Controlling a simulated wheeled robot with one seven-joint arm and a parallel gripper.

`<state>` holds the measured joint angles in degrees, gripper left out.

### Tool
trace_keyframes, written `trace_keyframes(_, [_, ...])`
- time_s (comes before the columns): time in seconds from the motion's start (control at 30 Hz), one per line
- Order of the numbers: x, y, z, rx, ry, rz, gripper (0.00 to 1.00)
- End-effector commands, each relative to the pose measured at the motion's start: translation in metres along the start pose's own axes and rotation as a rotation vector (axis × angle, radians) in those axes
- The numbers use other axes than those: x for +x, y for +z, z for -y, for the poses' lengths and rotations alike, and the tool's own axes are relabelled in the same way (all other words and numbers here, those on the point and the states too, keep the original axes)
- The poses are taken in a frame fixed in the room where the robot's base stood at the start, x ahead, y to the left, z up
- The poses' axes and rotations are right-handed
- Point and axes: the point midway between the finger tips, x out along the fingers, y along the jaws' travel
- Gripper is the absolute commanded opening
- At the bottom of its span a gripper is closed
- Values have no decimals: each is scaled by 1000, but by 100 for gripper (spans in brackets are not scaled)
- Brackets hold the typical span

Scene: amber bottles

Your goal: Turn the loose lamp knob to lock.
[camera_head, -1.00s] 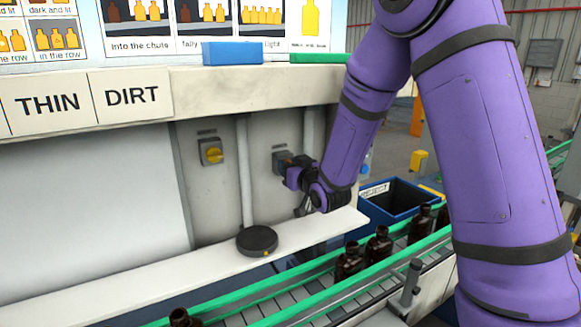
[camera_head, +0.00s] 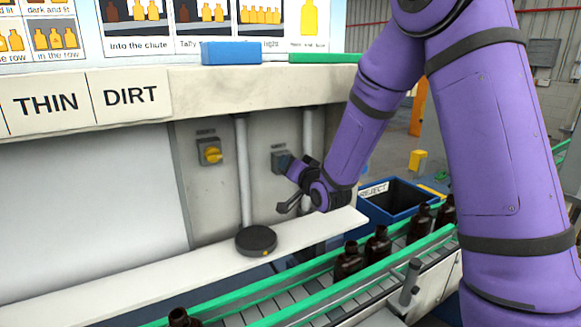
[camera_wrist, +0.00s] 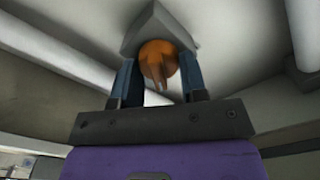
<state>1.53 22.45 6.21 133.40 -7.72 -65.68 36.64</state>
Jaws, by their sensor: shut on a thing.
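An orange knob (camera_wrist: 158,62) sits on a grey switch box (camera_wrist: 158,22) in the wrist view, between the two fingers of my gripper (camera_wrist: 160,75). My gripper is shut on this knob, with one finger on each side. In the head view my gripper (camera_head: 289,166) is at the right-hand switch box (camera_head: 279,157) on the grey panel, and it hides the knob there. A second, yellow knob (camera_head: 211,154) on its own box is to the left, untouched.
A white ledge (camera_head: 150,270) runs below the panel, with a black round puck (camera_head: 256,240) on it. A conveyor with green rails (camera_head: 330,262) carries dark bottles (camera_head: 348,261) in front. A blue reject bin (camera_head: 400,198) stands right. Vertical pipes (camera_head: 243,170) flank the boxes.

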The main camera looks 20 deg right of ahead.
Motion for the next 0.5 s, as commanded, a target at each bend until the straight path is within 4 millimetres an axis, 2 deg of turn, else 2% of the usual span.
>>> trace_keyframes(0.5, [0,2,-4,491,3,1,16])
